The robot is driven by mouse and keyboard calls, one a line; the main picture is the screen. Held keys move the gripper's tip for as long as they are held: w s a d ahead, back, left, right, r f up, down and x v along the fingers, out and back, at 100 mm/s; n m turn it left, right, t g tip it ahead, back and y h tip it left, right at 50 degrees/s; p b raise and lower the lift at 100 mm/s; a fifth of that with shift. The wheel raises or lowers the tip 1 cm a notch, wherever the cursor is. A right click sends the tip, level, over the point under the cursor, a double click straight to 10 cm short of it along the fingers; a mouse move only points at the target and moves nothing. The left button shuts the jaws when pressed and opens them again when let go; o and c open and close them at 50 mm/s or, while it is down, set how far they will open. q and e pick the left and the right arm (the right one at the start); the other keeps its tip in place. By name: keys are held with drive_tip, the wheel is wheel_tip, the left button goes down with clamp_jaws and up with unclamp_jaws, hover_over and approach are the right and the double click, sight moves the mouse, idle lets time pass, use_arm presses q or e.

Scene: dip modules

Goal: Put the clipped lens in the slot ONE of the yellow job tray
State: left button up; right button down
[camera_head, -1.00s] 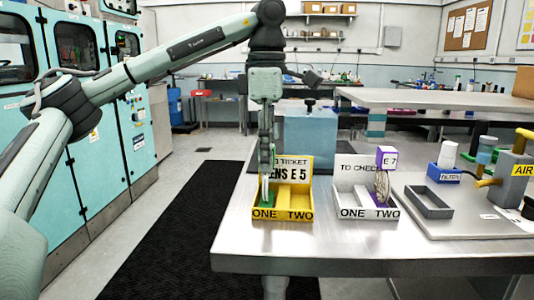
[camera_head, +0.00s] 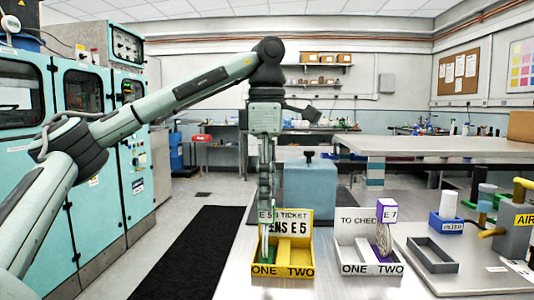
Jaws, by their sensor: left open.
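The yellow job tray (camera_head: 309,262) stands on the metal bench, with slots marked ONE and TWO and a ticket reading LENS E 5 at its back. My left gripper (camera_head: 266,205) points straight down over slot ONE, with its jaws open. A green clip part (camera_head: 265,246) shows upright in slot ONE, below and behind the fingers. My right gripper is out of view.
A white TO CHECK tray (camera_head: 345,256) stands to the right, with a purple-clipped lens tagged E 7 (camera_head: 386,213) in its slot TWO. Further right are an empty grey tray (camera_head: 433,262), a blue filter box (camera_head: 446,226) and an AIR unit. A blue block (camera_head: 310,190) stands behind.

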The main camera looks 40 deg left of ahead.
use_arm(q)
wheel_tip(320, 180, up, 3)
drive_tip(key=shift+f+p, duration=0.15)
drive_tip(key=shift+p, duration=0.3)
drive_tip(key=shift+r, duration=2.8)
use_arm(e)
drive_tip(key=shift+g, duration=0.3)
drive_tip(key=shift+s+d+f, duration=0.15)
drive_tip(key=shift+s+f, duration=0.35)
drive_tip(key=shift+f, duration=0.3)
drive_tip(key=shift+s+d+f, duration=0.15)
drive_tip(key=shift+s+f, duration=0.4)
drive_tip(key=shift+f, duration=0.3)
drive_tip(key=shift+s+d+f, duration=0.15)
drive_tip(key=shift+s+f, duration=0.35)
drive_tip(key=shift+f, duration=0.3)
